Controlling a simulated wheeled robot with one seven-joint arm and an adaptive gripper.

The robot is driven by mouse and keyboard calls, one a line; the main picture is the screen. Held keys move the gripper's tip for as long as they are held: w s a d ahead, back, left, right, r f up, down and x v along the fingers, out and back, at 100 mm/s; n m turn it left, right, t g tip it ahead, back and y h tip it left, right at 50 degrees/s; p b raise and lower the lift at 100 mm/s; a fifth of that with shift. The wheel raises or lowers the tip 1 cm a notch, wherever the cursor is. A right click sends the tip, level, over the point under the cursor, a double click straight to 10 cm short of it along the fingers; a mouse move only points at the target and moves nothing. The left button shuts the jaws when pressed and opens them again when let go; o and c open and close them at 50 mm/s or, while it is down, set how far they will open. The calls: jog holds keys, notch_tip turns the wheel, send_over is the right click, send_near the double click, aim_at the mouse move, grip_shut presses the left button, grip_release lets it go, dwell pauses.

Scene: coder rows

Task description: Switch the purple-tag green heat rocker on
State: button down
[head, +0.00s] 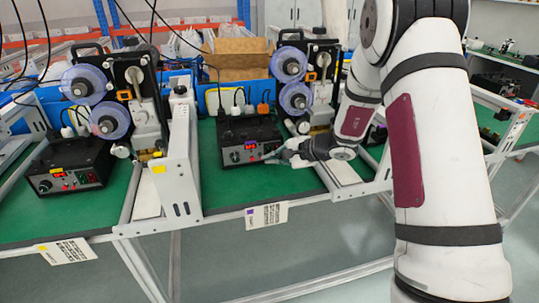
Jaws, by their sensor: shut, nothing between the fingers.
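A black control box (250,140) stands on the green bench in the middle. Its front panel carries small red parts and a small purple mark. A white placard with a purple tag (267,215) hangs on the bench edge below it. The green heat rocker is too small to make out, and its position cannot be told. My gripper (268,157) is shut and empty. It reaches in from the right, with its fingertips at the right part of the box's front panel. Whether they touch the panel cannot be told, and they cover part of it.
A similar black box (70,167) with yellow tags stands on the left bench, with a yellow-dot placard (66,252) below. Coder machines with blue reels (295,97) rise behind the boxes. A white metal upright (178,170) divides the benches. The bench front is clear.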

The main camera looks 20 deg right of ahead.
jog(key=shift+w, duration=0.1)
dwell(0.4)
jog(key=shift+w+b, duration=0.3)
jog(key=shift+b, duration=0.15)
jog(key=shift+w+f, duration=0.1)
jog(key=shift+w, duration=0.25)
dwell(0.4)
jog(key=shift+s+b, duration=0.1)
jog(key=shift+b, duration=0.2)
jog(key=shift+s, duration=0.7)
jog(key=shift+s+r, duration=0.25)
jog(key=shift+s, duration=1)
jog(key=shift+s+r, duration=0.25)
jog(key=shift+s, duration=0.95)
